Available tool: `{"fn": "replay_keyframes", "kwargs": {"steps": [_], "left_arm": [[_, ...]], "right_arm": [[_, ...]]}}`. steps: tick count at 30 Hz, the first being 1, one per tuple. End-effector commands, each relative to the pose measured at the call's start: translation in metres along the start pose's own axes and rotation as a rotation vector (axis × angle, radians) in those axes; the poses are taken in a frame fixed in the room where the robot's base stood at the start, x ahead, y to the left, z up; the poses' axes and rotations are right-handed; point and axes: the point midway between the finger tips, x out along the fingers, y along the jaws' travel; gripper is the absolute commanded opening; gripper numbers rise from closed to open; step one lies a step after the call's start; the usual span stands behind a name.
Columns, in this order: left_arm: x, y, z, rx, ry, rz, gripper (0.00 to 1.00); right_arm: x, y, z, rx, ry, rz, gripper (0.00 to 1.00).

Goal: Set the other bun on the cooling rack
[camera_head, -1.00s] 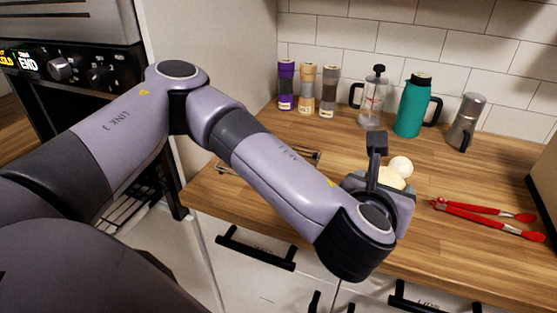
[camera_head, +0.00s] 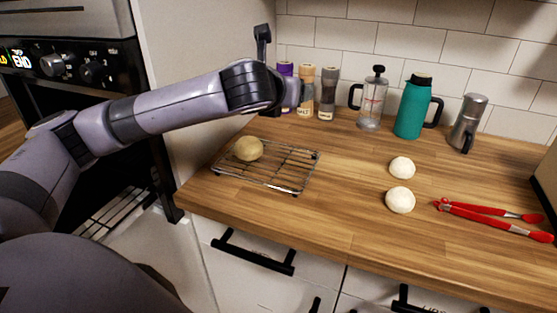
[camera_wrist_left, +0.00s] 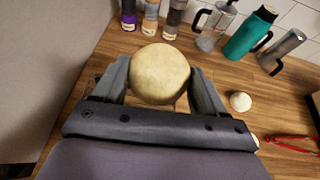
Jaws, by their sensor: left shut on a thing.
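My left gripper (camera_wrist_left: 160,75) is shut on a round tan bun (camera_wrist_left: 160,70) in the left wrist view, one finger on each side. In the head view the wrist is raised near the spice jars, behind and above the cooling rack; the fingers and held bun are hidden there. Another tan bun (camera_head: 248,148) sits on the far left part of the wire cooling rack (camera_head: 290,172). The rack's front and right part is bare. In the wrist view the rack is mostly hidden behind the gripper and bun. My right gripper is in neither view.
Two white dough balls (camera_head: 402,167) (camera_head: 400,199) and red tongs (camera_head: 490,216) lie on the wooden counter at right. Spice jars (camera_head: 327,92), a glass press (camera_head: 374,98), a teal bottle (camera_head: 412,108) and a metal pot (camera_head: 467,123) stand along the back.

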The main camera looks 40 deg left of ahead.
Motion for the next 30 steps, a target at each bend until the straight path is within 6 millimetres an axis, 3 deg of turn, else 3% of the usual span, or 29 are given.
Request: {"fn": "replay_keyframes", "kwargs": {"steps": [1,6,12,20,27,30], "left_arm": [[0.007,0.000,-0.018,0.004,0.005,0.001,0.42],[0.024,0.000,-0.060,0.002,0.004,0.001,0.42],[0.040,0.000,-0.098,0.000,0.002,0.001,0.42],[0.048,0.000,-0.116,0.000,0.000,0.000,0.42],[0.060,-0.001,-0.147,0.000,0.000,0.000,0.42],[0.061,-0.001,-0.148,-0.001,-0.001,0.000,0.42]], "right_arm": [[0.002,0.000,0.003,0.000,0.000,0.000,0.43],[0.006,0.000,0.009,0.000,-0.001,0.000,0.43],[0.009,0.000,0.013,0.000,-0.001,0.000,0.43],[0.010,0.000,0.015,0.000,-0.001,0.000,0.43],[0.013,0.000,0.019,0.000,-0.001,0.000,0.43],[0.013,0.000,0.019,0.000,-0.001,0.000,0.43]]}}
